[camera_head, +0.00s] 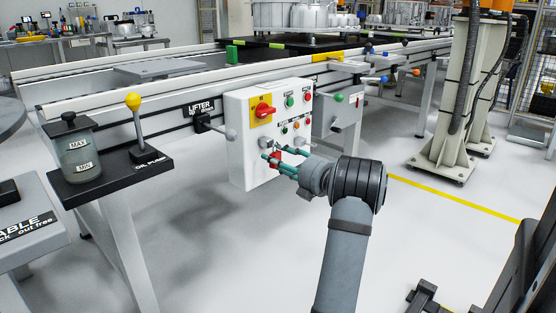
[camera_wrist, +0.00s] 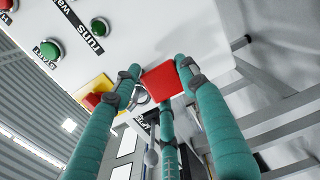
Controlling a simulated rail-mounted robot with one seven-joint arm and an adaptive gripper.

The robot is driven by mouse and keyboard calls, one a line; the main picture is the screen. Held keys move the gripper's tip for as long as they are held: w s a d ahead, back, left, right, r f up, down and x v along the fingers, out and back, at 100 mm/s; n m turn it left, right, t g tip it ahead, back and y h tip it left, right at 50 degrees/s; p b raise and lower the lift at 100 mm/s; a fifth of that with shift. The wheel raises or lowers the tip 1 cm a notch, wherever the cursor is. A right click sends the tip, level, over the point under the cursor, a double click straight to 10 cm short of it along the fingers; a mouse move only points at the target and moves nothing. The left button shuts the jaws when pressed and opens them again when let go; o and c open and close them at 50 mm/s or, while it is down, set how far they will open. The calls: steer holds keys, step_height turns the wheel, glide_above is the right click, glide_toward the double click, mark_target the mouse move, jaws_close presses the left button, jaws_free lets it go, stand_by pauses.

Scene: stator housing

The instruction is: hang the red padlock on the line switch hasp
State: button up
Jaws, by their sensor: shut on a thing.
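The red padlock (camera_head: 276,158) is held between the teal fingers of my gripper (camera_head: 271,157), just in front of the lower part of a white control box (camera_head: 240,150). In the wrist view the padlock body (camera_wrist: 163,83) sits between the fingertips of my gripper (camera_wrist: 157,80); a grey curved part shows beside it, partly hidden by a finger. The red rotary switch on its yellow plate (camera_head: 263,111) is on the upper left of the box face, above the padlock. It also shows in the wrist view (camera_wrist: 93,98), partly behind a finger. I cannot make out the hasp or whether the shackle touches it.
Green and red buttons (camera_head: 290,101) and small knobs are on the same box face. A lifter handle (camera_head: 212,127) sticks out to its left, and the oil pump lever (camera_head: 134,125) stands further left. A conveyor rail runs behind.

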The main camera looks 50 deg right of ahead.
steer(key=o, duration=1.3)
steer(key=shift+s, duration=0.15)
steer(key=s, duration=0.2)
steer(key=s+b, duration=0.1)
steer(key=s, duration=0.1)
steer(key=shift+s+a, duration=0.1)
steer(key=shift+a, duration=0.25)
stand_by(0.7)
steer(key=s, duration=0.4)
steer(key=s+a, duration=0.1)
steer(key=s, duration=0.7)
steer(key=shift+a+r, duration=0.15)
steer(key=shift+a, duration=0.2)
steer(key=shift+w, duration=0.15)
